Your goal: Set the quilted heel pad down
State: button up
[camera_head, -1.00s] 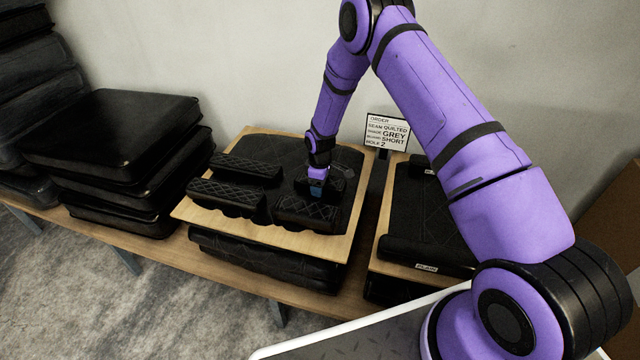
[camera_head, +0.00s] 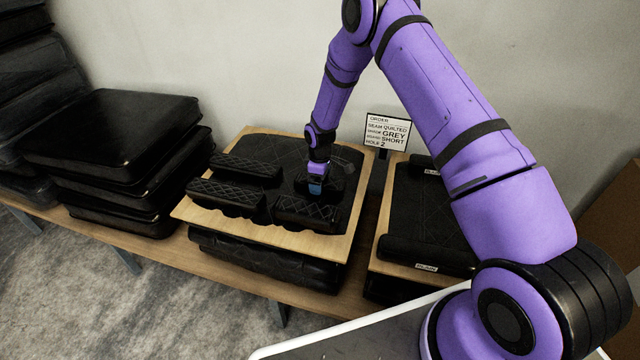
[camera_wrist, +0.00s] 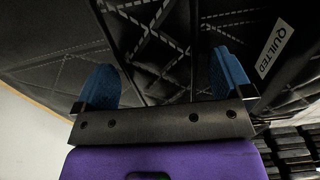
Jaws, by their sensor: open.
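A black quilted pad (camera_head: 306,212) lies flat at the front right of the light wooden board (camera_head: 214,222). My gripper (camera_head: 315,188) is just behind and above it, pointing down. In the wrist view my blue fingertips (camera_wrist: 162,82) are spread apart. A black stitched quilted surface (camera_wrist: 165,42) shows between and beyond them, with no clear grip on it. A white label reading QUILTED (camera_wrist: 273,48) is on the black material at the right there. Which pad carries that label is hard to tell from the head view.
Two more black textured pads, a rear one (camera_head: 247,168) and a front one (camera_head: 227,193), lie at the board's left. An order sign (camera_head: 387,133) stands behind. A second board with black pads (camera_head: 430,215) is at right. Stacked black cushions (camera_head: 115,135) stand at left.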

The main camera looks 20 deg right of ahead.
notch_tip(320, 180, up, 10)
dwell(0.4)
jog(key=s+d+r+m+t, duration=0.15)
jog(key=s+r, duration=0.25)
jog(key=r, duration=0.6)
jog(key=s+d+r+m, duration=0.15)
jog(key=s+r, duration=0.35)
jog(key=r, duration=0.6)
jog(key=s+d+r+m+t, duration=0.15)
jog(key=s+r, duration=0.25)
jog(key=r, duration=0.6)
jog(key=s+d+r+m+t, duration=0.1)
jog(key=s+r+m, duration=0.2)
jog(key=s, duration=1.1)
jog(key=s+d+r+m+t, duration=0.1)
jog(key=s+r+m, duration=0.2)
jog(key=s+r, duration=0.4)
jog(key=shift+s+d+r+m, duration=0.35)
jog(key=shift+s+d, duration=0.05)
jog(key=shift+s, duration=3.85)
